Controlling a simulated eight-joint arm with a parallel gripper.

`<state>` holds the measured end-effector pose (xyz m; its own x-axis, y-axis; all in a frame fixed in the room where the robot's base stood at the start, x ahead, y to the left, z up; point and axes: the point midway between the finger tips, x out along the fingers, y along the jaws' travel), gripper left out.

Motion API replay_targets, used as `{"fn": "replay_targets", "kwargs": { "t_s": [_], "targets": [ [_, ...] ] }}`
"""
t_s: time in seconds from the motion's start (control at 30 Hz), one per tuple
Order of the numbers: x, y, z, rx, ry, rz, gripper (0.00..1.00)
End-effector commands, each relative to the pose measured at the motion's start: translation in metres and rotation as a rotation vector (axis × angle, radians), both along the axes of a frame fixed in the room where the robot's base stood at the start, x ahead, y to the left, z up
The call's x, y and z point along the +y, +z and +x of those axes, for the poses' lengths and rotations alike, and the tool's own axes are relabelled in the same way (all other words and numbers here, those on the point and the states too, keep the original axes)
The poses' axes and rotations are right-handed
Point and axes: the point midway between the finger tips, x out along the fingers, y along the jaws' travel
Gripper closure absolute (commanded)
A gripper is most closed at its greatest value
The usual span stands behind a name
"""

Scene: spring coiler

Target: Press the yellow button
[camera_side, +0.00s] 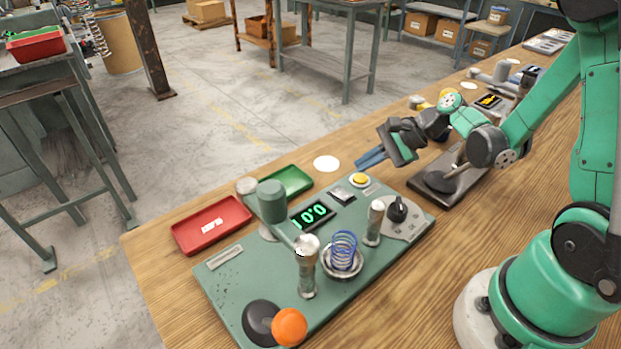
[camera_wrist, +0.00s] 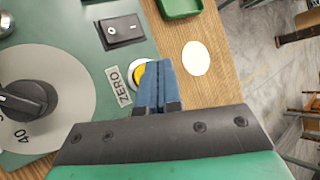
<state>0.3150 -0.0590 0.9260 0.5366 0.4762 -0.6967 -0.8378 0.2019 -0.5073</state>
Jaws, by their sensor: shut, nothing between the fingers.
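The yellow button (camera_side: 360,180) is a round cap in a pale ring near the back right corner of the green panel (camera_side: 240,302). In the wrist view the yellow button (camera_wrist: 138,76) sits beside the "ZERO" label (camera_wrist: 119,86), its right part hidden behind my fingers. My gripper (camera_side: 358,162) has blue fingers, shut together and empty. In the side view its tips appear above the button, with a gap between. In the wrist view my gripper (camera_wrist: 152,62) overlaps the button's right edge; the height between them is hard to tell there.
A black rocker switch (camera_side: 342,195), a display reading 100 (camera_side: 312,215) and a dial knob (camera_side: 397,209) are near the button. A blue spring (camera_side: 343,252) stands between posts. A green tray (camera_side: 287,182) and red tray (camera_side: 211,224) lie behind. A white disc (camera_side: 326,163) lies on the table.

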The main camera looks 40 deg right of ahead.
Motion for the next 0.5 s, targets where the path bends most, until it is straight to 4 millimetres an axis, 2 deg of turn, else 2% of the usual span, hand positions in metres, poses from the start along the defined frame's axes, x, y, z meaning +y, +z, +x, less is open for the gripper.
{"fn": "replay_targets", "kwargs": {
  "t_s": [0.17, 0.5],
  "targets": [
    [0.000, 0.005, 0.000, 0.000, 0.000, 0.000, 1.00],
    [0.000, 0.039, 0.000, 0.000, 0.000, 0.000, 1.00]
  ]
}}
